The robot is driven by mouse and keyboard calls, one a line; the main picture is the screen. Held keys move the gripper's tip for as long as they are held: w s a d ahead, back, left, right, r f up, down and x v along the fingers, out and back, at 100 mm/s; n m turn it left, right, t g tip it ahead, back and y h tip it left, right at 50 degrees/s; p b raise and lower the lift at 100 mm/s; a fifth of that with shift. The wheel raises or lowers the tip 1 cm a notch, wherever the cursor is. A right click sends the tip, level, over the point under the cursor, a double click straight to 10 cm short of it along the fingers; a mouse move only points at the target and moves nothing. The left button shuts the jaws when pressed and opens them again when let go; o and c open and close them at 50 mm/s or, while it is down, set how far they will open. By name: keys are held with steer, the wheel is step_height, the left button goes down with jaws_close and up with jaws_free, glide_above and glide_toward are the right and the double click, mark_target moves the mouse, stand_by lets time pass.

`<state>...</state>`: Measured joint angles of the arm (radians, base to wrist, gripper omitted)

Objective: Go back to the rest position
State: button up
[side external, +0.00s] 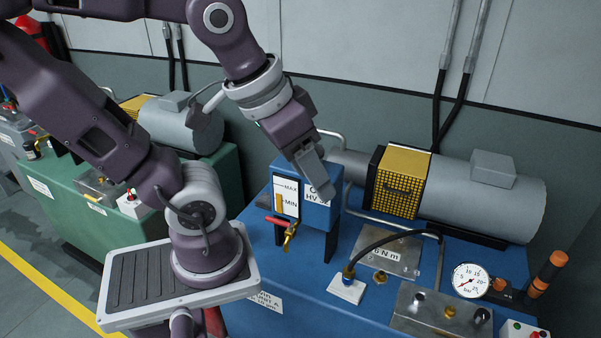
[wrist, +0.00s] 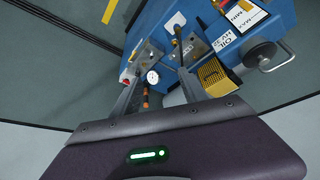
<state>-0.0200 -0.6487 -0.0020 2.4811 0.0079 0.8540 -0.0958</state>
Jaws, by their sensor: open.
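My gripper (side external: 316,180) is in the air just in front of and above the blue oil tank (side external: 318,211) with MAX and MIN marks, on the blue winch console (side external: 300,307). In the side view its fingers overlap the tank's upper right part; I cannot tell whether they touch. In the wrist view my gripper (wrist: 163,76) shows two fingers well apart with nothing held between them. The console (wrist: 151,21) lies beyond the fingers. A red-handled brass tap (side external: 289,236) sits below the tank.
A pressure gauge (side external: 469,281), a black hose (side external: 385,238) and an orange-tipped handle (side external: 547,272) are to the right. A green console (side external: 75,192) stands at left. The wall is close behind.

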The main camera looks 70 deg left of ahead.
steer(key=shift+s+d+r+m, duration=0.15)
steer(key=shift+s+m, duration=0.15)
steer(key=shift+s, duration=0.2)
steer(key=shift+s+d+r+m, duration=0.1)
steer(key=shift+s+m, duration=0.2)
steer(key=shift+s, duration=0.15)
stand_by(0.5)
